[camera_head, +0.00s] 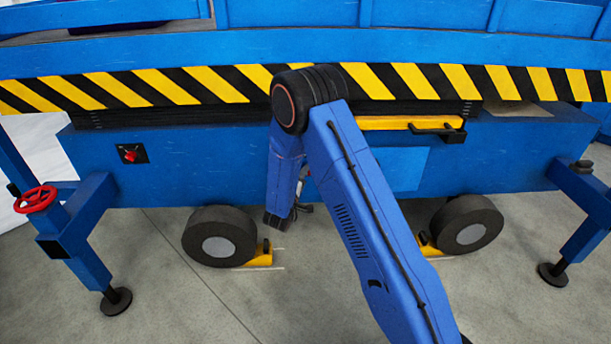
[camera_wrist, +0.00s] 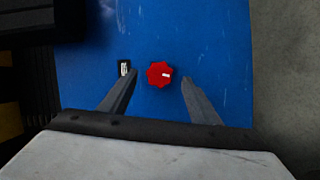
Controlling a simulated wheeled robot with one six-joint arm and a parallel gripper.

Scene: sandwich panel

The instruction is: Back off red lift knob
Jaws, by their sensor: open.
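A red, many-sided knob (camera_wrist: 161,74) with a short white mark sits on the blue panel (camera_wrist: 215,40) in the wrist view. My gripper (camera_wrist: 159,77) is open, one finger to the left and one to the right of the knob, with a gap on both sides. I cannot tell how far the fingertips are from the panel. A small black label (camera_wrist: 124,68) with white markings is just left of the knob, by the left fingertip. In the head view my arm hides this knob.
In the head view another red knob on a black plate (camera_head: 129,155) is at the left of the blue chassis (camera_head: 220,165). A yellow bar (camera_head: 395,123) and wheel (camera_head: 220,236) are near my arm.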

